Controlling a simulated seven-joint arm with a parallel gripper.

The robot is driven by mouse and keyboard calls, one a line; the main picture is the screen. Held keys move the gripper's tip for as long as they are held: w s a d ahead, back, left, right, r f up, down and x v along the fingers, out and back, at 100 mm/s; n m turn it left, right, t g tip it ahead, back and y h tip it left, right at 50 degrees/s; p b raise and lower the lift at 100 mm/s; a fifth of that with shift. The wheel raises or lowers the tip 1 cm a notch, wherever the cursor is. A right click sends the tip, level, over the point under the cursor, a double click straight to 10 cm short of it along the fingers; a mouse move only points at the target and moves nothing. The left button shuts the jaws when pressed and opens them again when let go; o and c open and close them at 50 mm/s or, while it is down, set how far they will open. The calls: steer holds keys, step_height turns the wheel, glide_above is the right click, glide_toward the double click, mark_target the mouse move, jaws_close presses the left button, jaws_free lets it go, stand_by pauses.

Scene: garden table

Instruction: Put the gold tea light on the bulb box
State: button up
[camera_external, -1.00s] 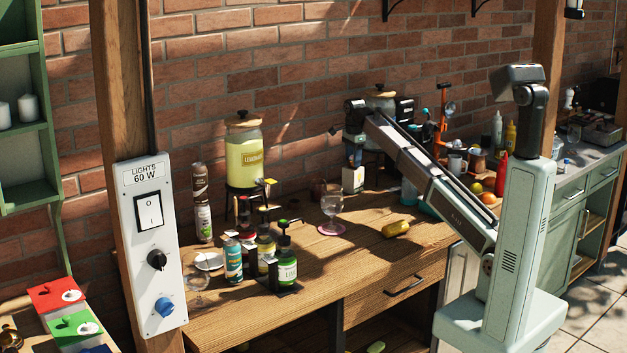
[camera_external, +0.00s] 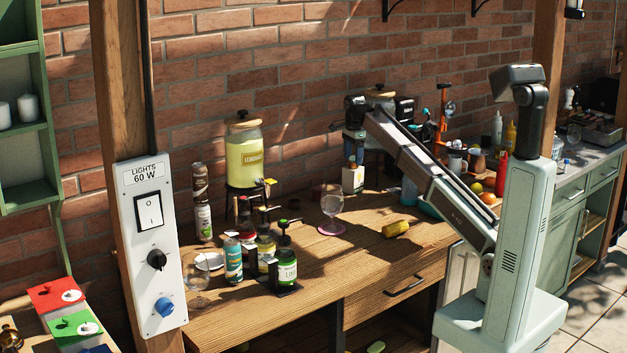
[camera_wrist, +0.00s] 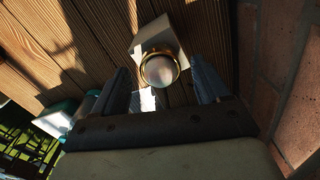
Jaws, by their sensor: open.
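The gold tea light (camera_wrist: 160,69) shows in the wrist view as a round gold rim with a pale centre. It appears to rest on the white bulb box (camera_wrist: 150,35), which sticks out behind it. In the external view the bulb box (camera_external: 352,182) stands on the wooden table below my gripper, with a small gold-brown shape on its top. My gripper (camera_wrist: 160,82) is open, one finger on each side of the tea light in the wrist view, with gaps on both sides. In the external view my gripper (camera_external: 354,144) is just above the box.
A stemmed glass (camera_external: 332,203) stands on a pink coaster left of the box. A yellow object (camera_external: 396,229) lies in front. The lemonade dispenser (camera_external: 243,158) and several bottles stand to the left. The brick wall (camera_wrist: 298,95) is close at the right in the wrist view.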

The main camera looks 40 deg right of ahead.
step_height(320, 180, up, 11)
steer(key=shift+f, duration=0.2)
stand_by(0.4)
